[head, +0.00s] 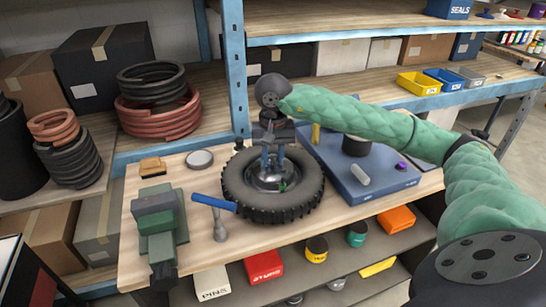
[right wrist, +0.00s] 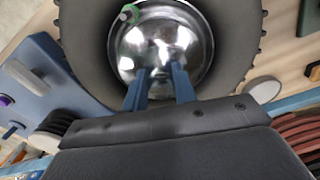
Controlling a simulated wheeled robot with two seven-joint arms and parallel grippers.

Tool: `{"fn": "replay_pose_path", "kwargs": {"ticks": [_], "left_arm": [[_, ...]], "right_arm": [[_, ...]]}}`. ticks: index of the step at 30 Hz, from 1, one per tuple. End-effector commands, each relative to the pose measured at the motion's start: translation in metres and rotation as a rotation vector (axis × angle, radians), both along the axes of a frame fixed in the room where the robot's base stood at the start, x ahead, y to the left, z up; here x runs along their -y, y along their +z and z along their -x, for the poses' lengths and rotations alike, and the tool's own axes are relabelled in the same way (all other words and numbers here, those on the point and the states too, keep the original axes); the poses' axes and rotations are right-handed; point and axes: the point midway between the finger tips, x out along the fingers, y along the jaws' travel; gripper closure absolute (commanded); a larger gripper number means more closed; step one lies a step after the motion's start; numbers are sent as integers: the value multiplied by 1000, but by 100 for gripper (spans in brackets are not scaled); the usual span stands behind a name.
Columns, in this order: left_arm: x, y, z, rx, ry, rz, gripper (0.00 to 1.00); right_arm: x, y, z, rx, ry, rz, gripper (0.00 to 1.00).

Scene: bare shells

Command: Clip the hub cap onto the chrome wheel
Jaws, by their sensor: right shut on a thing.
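A black tyre (head: 240,197) lies flat on the wooden bench, its chrome wheel (head: 252,184) in the middle. A shiny domed piece, which I take to be the hub cap (head: 273,175), sits over the wheel's centre; it also shows in the right wrist view (right wrist: 165,38). My right gripper (head: 272,165) points straight down, its blue fingers (right wrist: 162,72) shut on this shiny piece. Reflections hide the exact grip and whether the cap's edge touches the wheel all round. A small green part (right wrist: 130,14) shows at the dome's edge. My left gripper is out of view.
A round grey disc (head: 199,159) and a green vise (head: 158,222) are further left. Shelves stand behind.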

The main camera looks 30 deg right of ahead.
Motion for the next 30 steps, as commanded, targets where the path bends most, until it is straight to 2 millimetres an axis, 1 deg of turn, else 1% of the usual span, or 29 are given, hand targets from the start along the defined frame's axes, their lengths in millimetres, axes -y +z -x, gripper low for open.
{"fn": "replay_pose_path", "kwargs": {"ticks": [15,30], "left_arm": [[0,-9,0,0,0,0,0],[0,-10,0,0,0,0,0]], "right_arm": [[0,-1,0,1,0,0,96],[0,0,0,0,0,0,96]]}}
